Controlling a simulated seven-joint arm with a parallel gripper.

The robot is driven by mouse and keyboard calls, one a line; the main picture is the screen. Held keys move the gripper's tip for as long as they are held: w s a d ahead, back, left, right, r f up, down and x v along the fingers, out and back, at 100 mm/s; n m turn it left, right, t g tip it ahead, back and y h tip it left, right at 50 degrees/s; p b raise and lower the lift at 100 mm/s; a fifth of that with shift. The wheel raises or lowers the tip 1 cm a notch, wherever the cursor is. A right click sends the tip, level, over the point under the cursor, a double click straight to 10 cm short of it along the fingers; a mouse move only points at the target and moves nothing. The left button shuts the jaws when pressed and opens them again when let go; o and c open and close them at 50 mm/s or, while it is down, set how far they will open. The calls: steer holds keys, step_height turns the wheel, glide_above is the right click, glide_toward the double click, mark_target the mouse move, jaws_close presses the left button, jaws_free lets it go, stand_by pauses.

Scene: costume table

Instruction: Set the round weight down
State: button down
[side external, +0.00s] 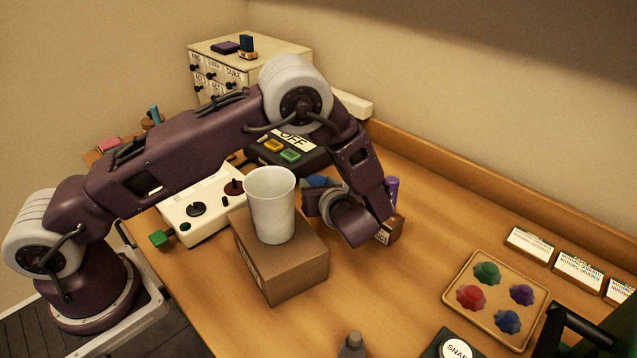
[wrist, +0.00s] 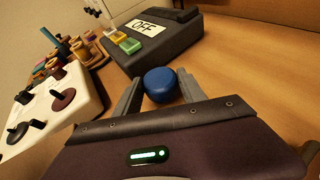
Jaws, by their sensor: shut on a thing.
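A blue round piece (wrist: 161,86), which I take to be the round weight, sits between the two grey fingers of my gripper (wrist: 158,92) in the wrist view. The fingers are shut on its sides. In the side external view a bit of blue (side external: 315,181) shows behind the white cup, partly hidden by my gripper (side external: 318,193). I cannot tell whether its underside touches the table.
A white cup (side external: 270,205) stands on a cardboard box (side external: 283,262) close beside my gripper. A dark box marked OFF (wrist: 155,42) with coloured buttons lies beyond the fingers. A white panel with knobs (side external: 200,208) stands left. Bare wood (wrist: 250,75) is right of the fingers.

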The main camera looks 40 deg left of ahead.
steer(key=shift+f, duration=0.3)
steer(key=c, duration=0.7)
jaws_free()
steer(key=shift+r, duration=0.3)
steer(key=v, duration=1.2)
steer(key=shift+d+r, duration=0.1)
steer(key=shift+r, duration=0.2)
